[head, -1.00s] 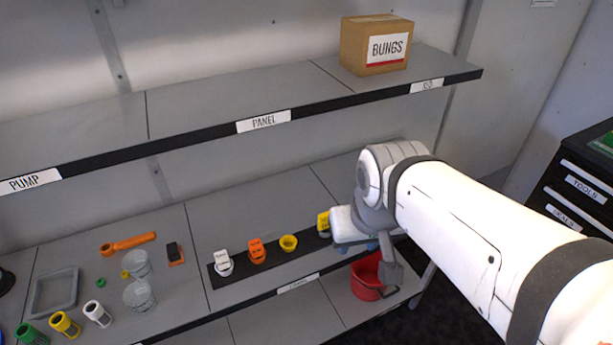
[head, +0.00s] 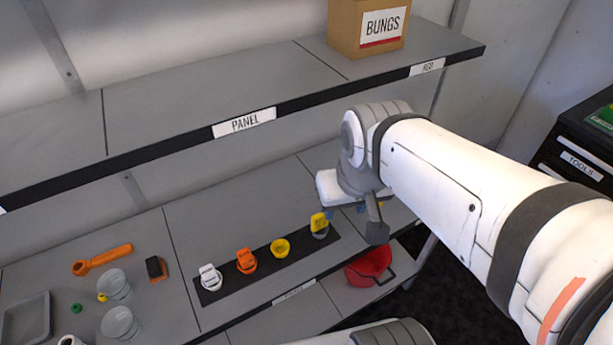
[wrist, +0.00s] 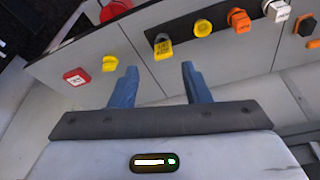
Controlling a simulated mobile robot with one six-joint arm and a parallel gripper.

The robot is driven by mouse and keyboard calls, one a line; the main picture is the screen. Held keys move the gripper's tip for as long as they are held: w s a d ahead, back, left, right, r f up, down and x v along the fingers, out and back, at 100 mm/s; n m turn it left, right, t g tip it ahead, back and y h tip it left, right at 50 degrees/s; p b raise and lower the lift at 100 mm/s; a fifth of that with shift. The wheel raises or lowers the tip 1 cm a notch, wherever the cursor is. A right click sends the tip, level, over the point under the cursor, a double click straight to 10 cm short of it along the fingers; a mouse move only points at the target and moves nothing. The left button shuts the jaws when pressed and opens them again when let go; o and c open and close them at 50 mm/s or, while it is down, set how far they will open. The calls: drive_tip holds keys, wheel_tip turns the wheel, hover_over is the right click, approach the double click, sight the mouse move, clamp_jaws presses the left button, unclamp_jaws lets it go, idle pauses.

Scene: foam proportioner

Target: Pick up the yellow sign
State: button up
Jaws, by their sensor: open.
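A yellow tag-like piece with dark lettering (head: 319,223), which looks like the yellow sign, stands at the right end of a black strip (head: 213,293) on the lower shelf. It also shows in the wrist view (wrist: 162,47), beyond my fingertips. A smaller plain yellow piece (wrist: 110,63) lies on the shelf to its left in that view. My gripper (wrist: 159,71) is open, with its two blue fingers apart and nothing between them. In the head view my gripper (head: 358,209) is just right of the yellow sign, partly hidden by my wrist.
The strip also holds a yellow cup (head: 280,248), an orange piece (head: 246,261) and a white piece (head: 210,278). A red bucket (head: 369,266) sits lower right. A red-and-white tag (wrist: 76,77) lies on the shelf. An upper shelf (head: 200,85) with a BUNGS box (head: 366,27) overhangs.

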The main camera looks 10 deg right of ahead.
drive_tip(key=shift+o, duration=0.6)
drive_tip(key=shift+w+f, duration=0.15)
drive_tip(key=shift+w, duration=0.1)
drive_tip(key=o, duration=0.4)
drive_tip(key=w+f+n+g, duration=0.1)
drive_tip(key=w+f, duration=0.4)
drive_tip(key=w, duration=0.2)
drive_tip(key=shift+w+a+f+n+g, duration=0.15)
drive_tip(key=shift+w+n+g, duration=0.15)
drive_tip(key=shift+g, duration=0.1)
drive_tip(key=n+g, duration=0.2)
hover_over(320, 214)
wheel_tip(320, 214, down, 9)
wheel_tip(320, 214, down, 3)
drive_tip(key=shift+w+f, duration=0.15)
drive_tip(key=shift+f+p, duration=0.8)
drive_tip(key=shift+f, duration=1.85)
